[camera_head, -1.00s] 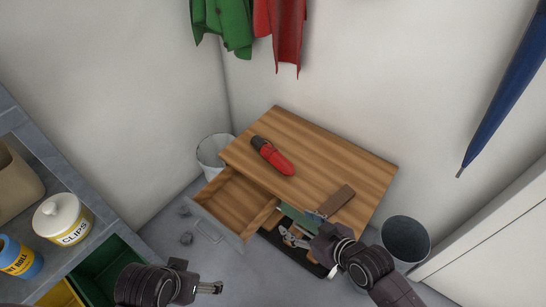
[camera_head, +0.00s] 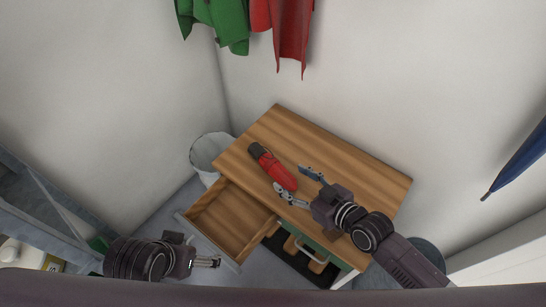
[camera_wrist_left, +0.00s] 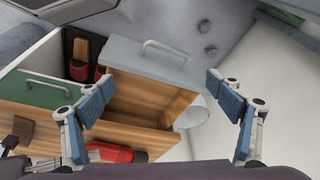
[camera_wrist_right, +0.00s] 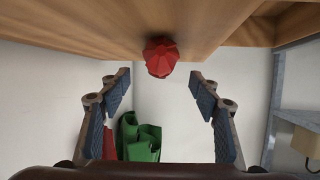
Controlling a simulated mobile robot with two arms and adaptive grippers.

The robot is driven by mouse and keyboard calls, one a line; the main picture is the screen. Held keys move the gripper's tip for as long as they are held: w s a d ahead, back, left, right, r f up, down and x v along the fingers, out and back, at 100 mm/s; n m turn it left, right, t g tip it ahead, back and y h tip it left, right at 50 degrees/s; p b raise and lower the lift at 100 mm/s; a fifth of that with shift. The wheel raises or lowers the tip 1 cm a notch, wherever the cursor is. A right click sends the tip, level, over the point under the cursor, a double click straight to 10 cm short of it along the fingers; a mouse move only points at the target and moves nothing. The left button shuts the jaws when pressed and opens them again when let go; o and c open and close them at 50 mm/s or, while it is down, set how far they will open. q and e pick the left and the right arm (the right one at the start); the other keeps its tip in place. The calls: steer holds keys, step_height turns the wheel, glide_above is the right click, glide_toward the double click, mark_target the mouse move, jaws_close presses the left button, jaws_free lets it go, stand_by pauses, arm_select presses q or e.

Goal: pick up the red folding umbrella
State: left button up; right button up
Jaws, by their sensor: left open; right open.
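The red folding umbrella (camera_head: 272,167) lies on the wooden desk top (camera_head: 330,150), its dark handle toward the back left. My right gripper (camera_head: 290,179) is open and empty over the desk, its fingers spread near the umbrella's red end. In the right wrist view the umbrella's red end (camera_wrist_right: 161,57) shows between and beyond the open fingers, with no contact visible. My left gripper (camera_head: 216,262) is open and empty in front of the open drawer, low at the left. In the left wrist view part of the umbrella (camera_wrist_left: 112,152) shows at the bottom, partly hidden.
An open, empty-looking drawer (camera_head: 228,222) sticks out of the desk front. A white bin (camera_head: 208,152) stands left of the desk. A dark bin (camera_head: 428,252) at the right is mostly hidden by my right arm. Green and red garments (camera_head: 292,35) hang behind; a blue umbrella (camera_head: 517,160) hangs right.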

mark_target(277, 170)
steer(key=shift+w+a+f, duration=0.1)
steer(key=shift+w+a, duration=0.2)
steer(key=b+x, duration=0.1)
steer(key=x, duration=0.2)
steer(key=shift+a+f, duration=0.15)
steer(key=shift+f, duration=0.1)
steer(key=b+x, duration=0.1)
steer(key=x, duration=0.2)
steer(key=shift+w, duration=0.15)
arm_select(q)
steer(key=w+d+r+t, duration=0.1)
steer(key=w+d+t, duration=0.1)
steer(key=w, duration=0.5)
steer(key=shift+t+h, duration=0.4)
steer(key=shift+t, duration=0.3)
steer(key=shift+d, duration=0.1)
arm_select(e)
steer(key=c, duration=1.5)
